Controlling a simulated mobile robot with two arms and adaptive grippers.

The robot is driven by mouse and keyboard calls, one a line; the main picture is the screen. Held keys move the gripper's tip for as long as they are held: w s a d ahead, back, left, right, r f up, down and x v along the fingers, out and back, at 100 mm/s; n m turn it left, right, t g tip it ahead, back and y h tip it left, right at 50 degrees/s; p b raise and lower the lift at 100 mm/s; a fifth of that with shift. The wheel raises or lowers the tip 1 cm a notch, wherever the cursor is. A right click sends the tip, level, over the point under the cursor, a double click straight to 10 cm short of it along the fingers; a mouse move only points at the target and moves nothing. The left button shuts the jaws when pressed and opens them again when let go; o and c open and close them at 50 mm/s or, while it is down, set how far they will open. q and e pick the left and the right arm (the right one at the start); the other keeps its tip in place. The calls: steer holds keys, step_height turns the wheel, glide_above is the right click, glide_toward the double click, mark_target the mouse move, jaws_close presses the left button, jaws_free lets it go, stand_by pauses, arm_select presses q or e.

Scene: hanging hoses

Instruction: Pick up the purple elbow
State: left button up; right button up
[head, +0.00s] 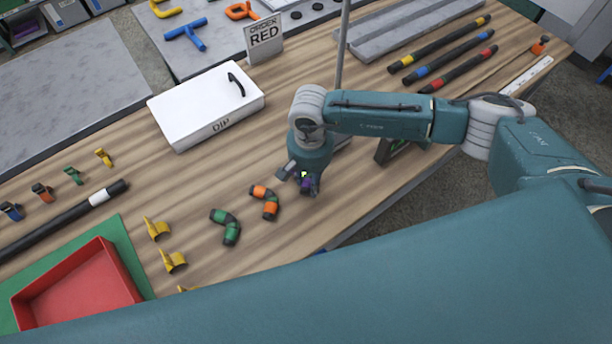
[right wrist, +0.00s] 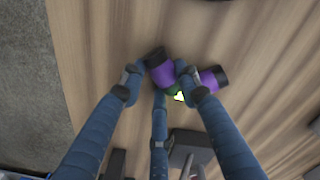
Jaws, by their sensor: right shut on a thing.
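The purple elbow (head: 307,183) is a short bent pipe piece with dark ends, mostly hidden by my right gripper in the head view. In the right wrist view, the purple elbow (right wrist: 162,73) shows one purple arm with a black end at the upper left and another purple arm to the right. My right gripper (head: 301,179) points down at the table near its front edge. In the right wrist view its fingers (right wrist: 158,78) are shut on the elbow around its middle. I cannot tell whether the elbow touches the table. My left gripper is not in view.
An orange elbow (head: 265,203) and a green elbow (head: 226,226) lie left of my right gripper. A red tray (head: 80,290) sits at lower left.

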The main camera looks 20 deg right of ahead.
steer(key=shift+r, duration=0.65)
step_height(320, 180, up, 19)
steer(key=b, duration=0.5)
